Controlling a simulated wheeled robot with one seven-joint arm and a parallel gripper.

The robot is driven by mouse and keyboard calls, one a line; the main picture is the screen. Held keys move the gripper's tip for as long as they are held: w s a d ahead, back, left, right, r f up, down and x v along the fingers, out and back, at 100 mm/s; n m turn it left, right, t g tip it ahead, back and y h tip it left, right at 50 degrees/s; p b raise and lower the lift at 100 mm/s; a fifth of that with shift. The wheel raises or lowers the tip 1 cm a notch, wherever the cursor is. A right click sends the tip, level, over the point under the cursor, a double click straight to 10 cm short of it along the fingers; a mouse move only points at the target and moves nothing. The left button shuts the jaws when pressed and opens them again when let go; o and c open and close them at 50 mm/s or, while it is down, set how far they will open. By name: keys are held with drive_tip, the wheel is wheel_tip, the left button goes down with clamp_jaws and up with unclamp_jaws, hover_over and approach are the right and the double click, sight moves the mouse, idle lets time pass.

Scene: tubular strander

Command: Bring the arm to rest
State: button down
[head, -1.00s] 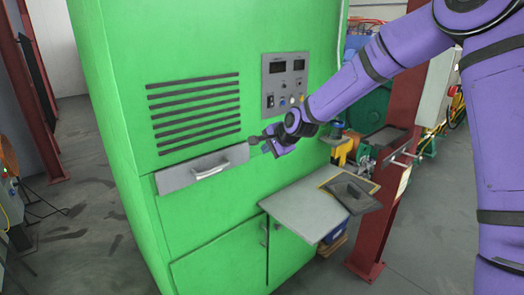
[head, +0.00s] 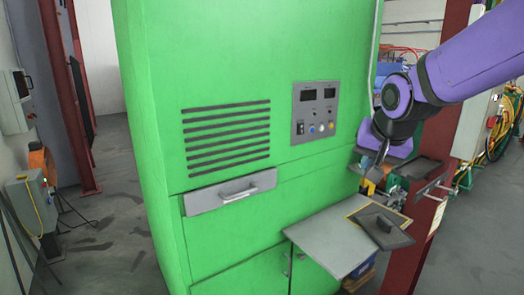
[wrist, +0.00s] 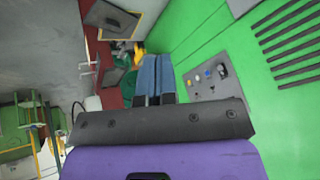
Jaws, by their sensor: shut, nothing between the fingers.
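My gripper (head: 379,165) is at the end of my purple arm, to the right of the green cabinet (head: 250,75) in the head view. It is apart from the cabinet's drawer and hangs above the grey shelf. In the wrist view the two fingers of my gripper (wrist: 157,77) lie side by side, shut, with nothing seen between them. The drawer (head: 230,191) with its silver handle sits in the cabinet front below the vent slots; it looks nearly flush.
A control panel (head: 315,112) is on the cabinet front. A grey shelf (head: 330,240) juts out below, with a dark flat part (head: 380,227) on its right end. A red post (head: 415,245) stands right of it. The floor at left is mostly clear.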

drive_tip(key=s+d+r+n, duration=0.1)
drive_tip(key=s+d+n, duration=0.1)
drive_tip(key=s, duration=0.9)
drive_tip(key=s+d+r+n+g, duration=0.1)
drive_tip(key=s+d, duration=0.4)
drive_tip(key=s, duration=0.6)
drive_tip(key=shift+s+d+n, duration=0.25)
drive_tip(key=shift+n, duration=0.15)
drive_tip(key=shift+w+r, duration=0.15)
